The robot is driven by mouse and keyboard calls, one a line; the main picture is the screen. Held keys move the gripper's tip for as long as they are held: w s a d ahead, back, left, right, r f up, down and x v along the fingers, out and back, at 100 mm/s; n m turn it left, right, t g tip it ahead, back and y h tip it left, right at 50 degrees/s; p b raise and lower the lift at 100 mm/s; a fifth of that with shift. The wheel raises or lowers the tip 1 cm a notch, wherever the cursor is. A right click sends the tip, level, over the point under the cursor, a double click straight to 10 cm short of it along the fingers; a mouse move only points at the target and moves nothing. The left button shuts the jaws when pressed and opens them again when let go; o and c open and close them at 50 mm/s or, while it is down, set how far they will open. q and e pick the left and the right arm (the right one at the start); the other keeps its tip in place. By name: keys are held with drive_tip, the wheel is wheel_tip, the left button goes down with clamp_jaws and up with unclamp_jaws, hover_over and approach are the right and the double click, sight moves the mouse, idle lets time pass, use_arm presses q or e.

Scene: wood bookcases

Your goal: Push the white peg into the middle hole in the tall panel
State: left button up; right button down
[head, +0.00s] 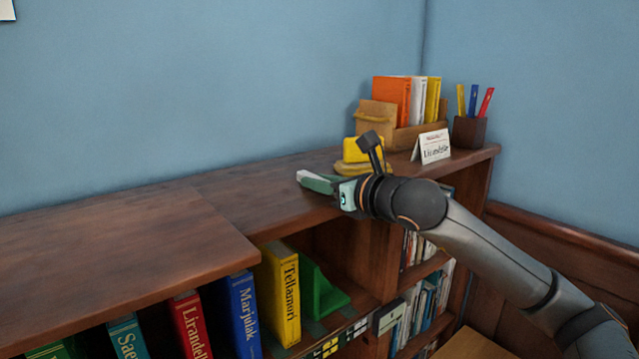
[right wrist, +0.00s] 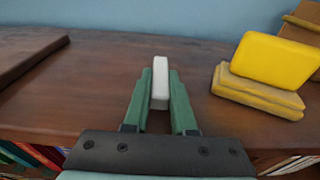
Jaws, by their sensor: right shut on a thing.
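My right gripper (head: 316,182) is over the dark wood top of the bookcase, near its front edge. Its green fingers (right wrist: 160,98) are shut on the white peg (right wrist: 160,72). The peg is a pale block that sticks out past the fingertips; its white end also shows in the head view (head: 303,175). I cannot tell whether the peg touches the wood. I do not see a tall panel with holes in either view. My left gripper is not in view.
A yellow block on a tan base (right wrist: 258,90) stands right of the gripper. Behind are an organizer with books (head: 408,136), a small sign (head: 431,147) and a pen cup (head: 469,132). The bookcase top (head: 110,225) is clear to the left.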

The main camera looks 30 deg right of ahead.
drive_tip(key=shift+f, duration=0.3)
drive_tip(key=c, duration=1.1)
unclamp_jaws()
drive_tip(key=shift+r, duration=0.1)
drive_tip(key=o, duration=0.3)
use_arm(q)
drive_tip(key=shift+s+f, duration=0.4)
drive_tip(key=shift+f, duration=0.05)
use_arm(e)
drive_tip(key=shift+o, duration=0.3)
drive_tip(key=shift+r+p, duration=0.15)
drive_tip(key=shift+p, duration=0.35)
drive_tip(key=shift+s+d+f, duration=0.1)
drive_tip(key=shift+s+f, duration=0.1)
drive_tip(key=shift+s, duration=0.05)
use_arm(q)
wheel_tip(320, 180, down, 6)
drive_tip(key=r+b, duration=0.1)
drive_tip(key=b, duration=0.7)
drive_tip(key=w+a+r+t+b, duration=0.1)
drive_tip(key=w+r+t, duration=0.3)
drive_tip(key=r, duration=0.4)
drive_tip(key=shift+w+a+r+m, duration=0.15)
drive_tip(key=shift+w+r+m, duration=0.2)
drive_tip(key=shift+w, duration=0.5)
use_arm(e)
drive_tip(key=s+r, duration=0.2)
drive_tip(key=s, duration=0.9)
drive_tip(key=shift+s+d, duration=0.3)
drive_tip(key=shift+s, duration=0.1)
